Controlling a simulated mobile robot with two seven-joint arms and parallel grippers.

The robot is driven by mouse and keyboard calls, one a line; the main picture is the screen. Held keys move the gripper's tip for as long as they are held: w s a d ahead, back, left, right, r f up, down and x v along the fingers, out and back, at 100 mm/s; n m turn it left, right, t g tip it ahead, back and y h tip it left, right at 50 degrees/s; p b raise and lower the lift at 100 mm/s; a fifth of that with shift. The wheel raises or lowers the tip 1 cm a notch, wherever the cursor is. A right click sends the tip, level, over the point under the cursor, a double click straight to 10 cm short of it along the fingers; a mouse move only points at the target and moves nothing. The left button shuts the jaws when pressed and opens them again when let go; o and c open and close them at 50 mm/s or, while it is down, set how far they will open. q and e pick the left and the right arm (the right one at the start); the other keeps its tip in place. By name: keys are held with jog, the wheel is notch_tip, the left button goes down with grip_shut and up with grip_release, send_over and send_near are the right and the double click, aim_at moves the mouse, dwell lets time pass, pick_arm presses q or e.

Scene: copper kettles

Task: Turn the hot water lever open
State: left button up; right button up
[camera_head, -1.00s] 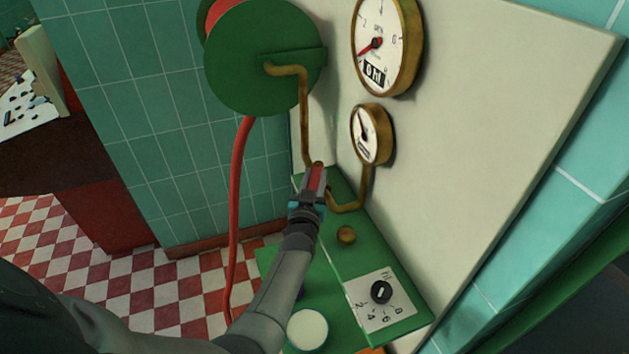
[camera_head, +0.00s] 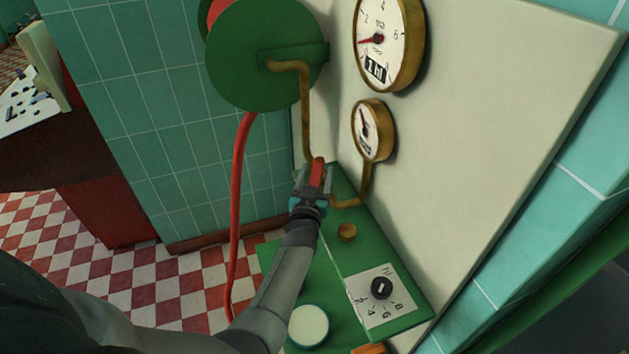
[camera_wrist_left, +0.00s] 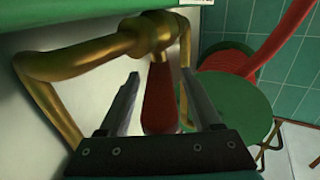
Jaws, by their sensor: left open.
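The hot water lever (camera_head: 318,172) is a red handle on the brass pipe, beyond the green console. In the left wrist view the red lever (camera_wrist_left: 160,98) hangs below a brass pipe joint (camera_wrist_left: 155,33). My left gripper (camera_head: 316,182) is open, with one finger on each side of the lever. In the left wrist view gaps show between the lever and both fingers. My right gripper is not in view.
Two brass gauges (camera_head: 389,42) (camera_head: 373,130) hang on the pale panel (camera_head: 490,130). A green hose reel (camera_head: 258,65) with a red hose (camera_head: 240,190) is at the left. A numbered knob (camera_head: 381,288) and brass button (camera_head: 346,232) sit on the console (camera_head: 335,275).

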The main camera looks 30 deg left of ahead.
pick_arm(q)
jog(key=shift+s+d+r+p, duration=0.1)
jog(key=shift+s+d+p, duration=0.1)
jog(key=shift+s+p, duration=0.35)
jog(key=p+v, duration=0.6)
jog(key=v, duration=0.8)
jog(key=shift+p, duration=0.35)
